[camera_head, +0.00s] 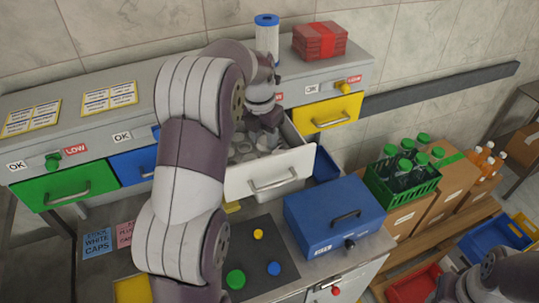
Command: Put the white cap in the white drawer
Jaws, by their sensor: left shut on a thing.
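The white drawer (270,172) is pulled open below the grey feeder unit, with several pale caps (243,147) inside. My left gripper (265,137) reaches down over the right part of the open drawer, fingers low at its opening. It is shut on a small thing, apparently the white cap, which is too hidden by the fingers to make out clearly. My left arm covers the left part of the drawer and the middle of the worktop. Part of my right arm shows at the bottom right corner, its gripper out of view.
Green (66,188), blue (133,165) and yellow (326,114) drawers flank the white one, shut. A blue box (334,213) stands right of the worktop's dark mat (260,275), which holds green, yellow and blue caps. A green bottle crate (401,190) stands further right.

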